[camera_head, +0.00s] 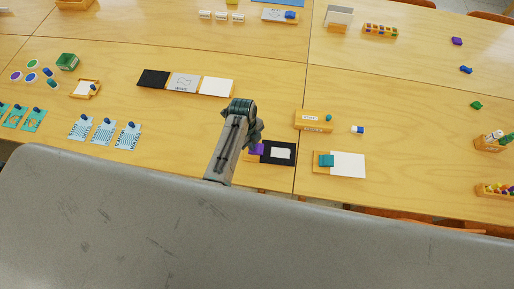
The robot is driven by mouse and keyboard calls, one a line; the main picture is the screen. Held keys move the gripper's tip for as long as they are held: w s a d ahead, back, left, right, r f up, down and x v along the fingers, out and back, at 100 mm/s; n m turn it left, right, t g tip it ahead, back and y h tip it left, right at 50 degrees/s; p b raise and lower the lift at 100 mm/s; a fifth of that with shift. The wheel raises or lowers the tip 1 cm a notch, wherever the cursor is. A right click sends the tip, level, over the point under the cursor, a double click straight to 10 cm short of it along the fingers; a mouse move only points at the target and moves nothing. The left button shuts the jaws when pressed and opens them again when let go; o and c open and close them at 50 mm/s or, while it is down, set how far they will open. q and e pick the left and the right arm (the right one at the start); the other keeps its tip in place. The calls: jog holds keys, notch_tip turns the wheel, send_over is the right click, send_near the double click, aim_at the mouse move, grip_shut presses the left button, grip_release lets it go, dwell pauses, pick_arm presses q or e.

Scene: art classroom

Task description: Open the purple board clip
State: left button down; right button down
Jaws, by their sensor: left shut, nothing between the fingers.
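The purple board clip (257,150) is at the left end of a small wooden board (270,163) that carries a black sheet with a white card (281,153). My left arm partly covers the clip, and I cannot tell whether the clip is open. My left gripper (256,133) is dark, shut and empty. It appears just above the clip in the picture; I cannot tell whether it touches it. My right gripper is not in view.
A board with a teal clip (326,160) and white paper lies to the right. A wooden box (314,121) stands behind it. A tray of black, grey and white sheets (185,83) is at back left.

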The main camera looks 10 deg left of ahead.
pick_arm(q)
notch_tip(320, 180, up, 2)
jog(key=shift+r+p, duration=0.1)
jog(key=shift+p, duration=0.9)
jog(key=shift+r, duration=2.3)
